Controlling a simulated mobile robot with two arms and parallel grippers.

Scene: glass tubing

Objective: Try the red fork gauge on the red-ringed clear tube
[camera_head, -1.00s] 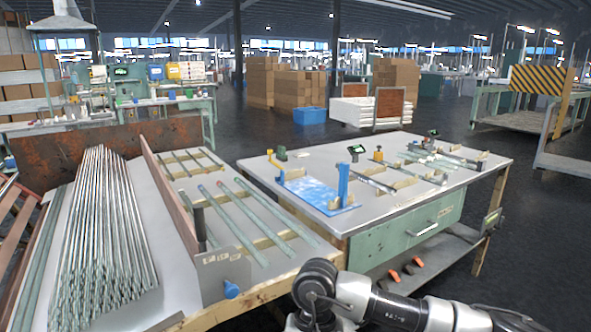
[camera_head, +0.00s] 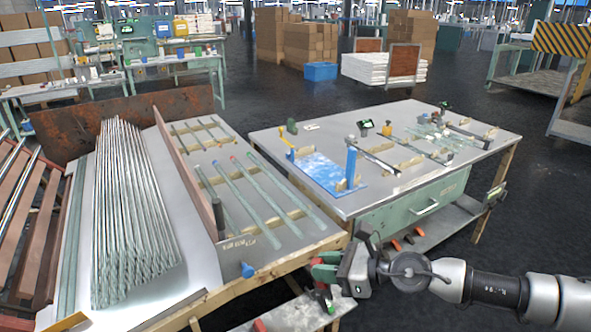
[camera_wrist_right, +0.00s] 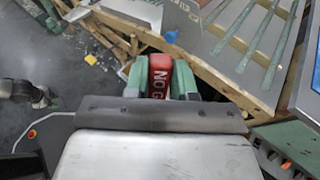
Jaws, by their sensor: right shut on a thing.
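My right gripper (camera_head: 325,270) is at the front of the left table, beyond and below its edge. It is shut on the red fork gauge, whose red body (camera_wrist_right: 158,76) with white lettering "NO G" shows between the green fingers in the right wrist view. The gauge's fork end is hidden there. Several pale green clear tubes lie slanting on wooden rests on the left table. One tube (camera_head: 262,194) has a small reddish mark at its far end; I cannot tell surely whether that is the red ring. The gauge is apart from the tubes.
A rusty upright divider (camera_head: 188,165) separates the tubes from a big bundle of glass rods (camera_head: 135,220). A blue knob (camera_head: 247,270) sticks out at the front. The right table (camera_head: 400,180) holds a blue post and more glassware. Its drawer faces my arm.

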